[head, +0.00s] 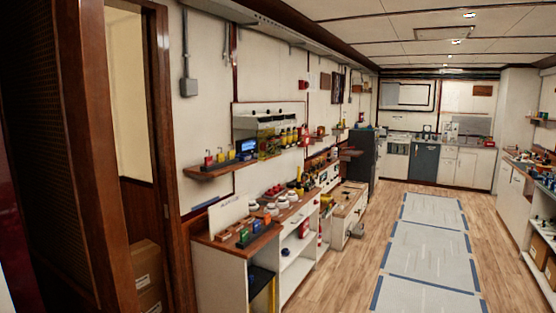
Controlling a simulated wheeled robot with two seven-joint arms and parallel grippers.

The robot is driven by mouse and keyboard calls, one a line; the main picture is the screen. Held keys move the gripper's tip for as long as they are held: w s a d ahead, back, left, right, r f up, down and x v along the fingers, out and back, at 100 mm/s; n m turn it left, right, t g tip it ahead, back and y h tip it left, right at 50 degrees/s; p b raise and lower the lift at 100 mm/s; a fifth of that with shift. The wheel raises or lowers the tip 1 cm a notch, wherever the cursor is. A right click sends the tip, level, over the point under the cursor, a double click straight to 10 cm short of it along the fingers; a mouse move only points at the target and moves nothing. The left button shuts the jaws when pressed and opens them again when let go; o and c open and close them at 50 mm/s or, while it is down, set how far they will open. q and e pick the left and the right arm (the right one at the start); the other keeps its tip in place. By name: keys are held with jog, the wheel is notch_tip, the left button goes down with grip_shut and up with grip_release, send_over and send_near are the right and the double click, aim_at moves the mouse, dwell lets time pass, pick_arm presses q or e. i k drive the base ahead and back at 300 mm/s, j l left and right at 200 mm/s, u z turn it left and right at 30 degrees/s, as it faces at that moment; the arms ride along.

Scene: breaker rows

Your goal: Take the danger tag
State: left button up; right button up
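No danger tag can be made out for certain in the head view. Small red and yellow items (214,158) stand on a wooden wall shelf (205,172) at the left. They are too small to tell whether any is a tag. More small red, green and blue items stand on the wooden-topped counter (215,243) below. A white panel (228,217) leans upright on that counter. Neither of my grippers is in view.
An open doorway with brown boxes (146,275) is at the left. White cabinets with crowded counters line the left wall. A counter (530,170) runs along the right, and a kitchen unit (425,160) closes the far end. The wood floor with grey mats (430,250) is clear.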

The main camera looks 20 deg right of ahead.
aim_at(208, 161)
jog(key=i+l+z, duration=0.25)
jog(key=z, duration=0.2)
jog(key=i+l+z, duration=0.1)
jog(key=i+z, duration=0.15)
jog(key=z, duration=0.15)
jog(key=i+z, duration=0.3)
jog(key=z, duration=0.15)
jog(key=i+u, duration=0.35)
jog(key=i, duration=0.15)
jog(key=i+l+u, duration=0.35)
jog(key=i, duration=0.15)
